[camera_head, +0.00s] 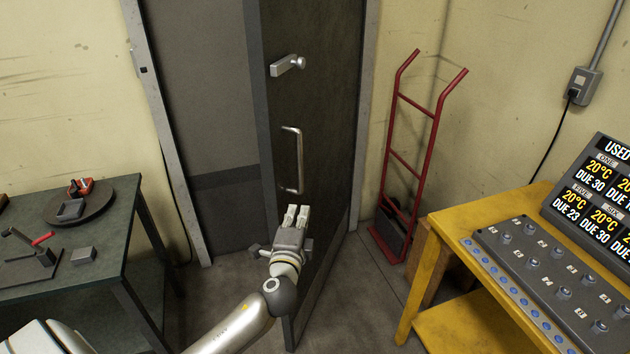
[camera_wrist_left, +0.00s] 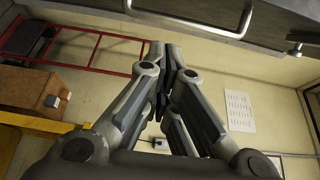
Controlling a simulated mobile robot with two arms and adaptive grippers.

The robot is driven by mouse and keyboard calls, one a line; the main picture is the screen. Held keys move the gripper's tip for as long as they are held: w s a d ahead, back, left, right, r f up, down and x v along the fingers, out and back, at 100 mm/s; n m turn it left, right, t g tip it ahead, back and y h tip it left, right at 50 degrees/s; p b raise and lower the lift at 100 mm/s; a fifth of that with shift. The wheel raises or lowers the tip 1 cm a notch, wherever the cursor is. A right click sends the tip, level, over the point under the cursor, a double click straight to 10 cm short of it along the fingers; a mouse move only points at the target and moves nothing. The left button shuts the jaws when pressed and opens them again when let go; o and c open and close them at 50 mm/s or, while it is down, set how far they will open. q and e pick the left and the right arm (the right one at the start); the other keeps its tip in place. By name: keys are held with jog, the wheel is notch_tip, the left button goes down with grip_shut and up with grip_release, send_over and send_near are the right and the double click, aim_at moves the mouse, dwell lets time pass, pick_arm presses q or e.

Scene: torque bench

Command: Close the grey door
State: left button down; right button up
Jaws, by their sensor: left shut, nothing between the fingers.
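The grey door (camera_head: 318,107) stands ajar in its frame, swung out toward me, with its hinge side at the right. My left gripper (camera_head: 296,212) is shut and empty, in front of the door's lower part, just below the pull bar. I cannot tell whether it touches the door. In the left wrist view, the fingers show close together, and the pull bar (camera_wrist_left: 190,22) crosses the top. My right gripper is in neither view.
A red hand truck (camera_head: 412,150) leans on the wall right of the door. A yellow bench (camera_head: 432,262) with a control panel stands at the right. A dark green table (camera_head: 125,225) with tools stands at the left. Floor shows between them.

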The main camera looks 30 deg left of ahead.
pick_arm(q)
jog(key=w+a+p, duration=0.3)
jog(key=w+a, duration=0.5)
jog(key=shift+w+a, duration=0.15)
dwell(0.5)
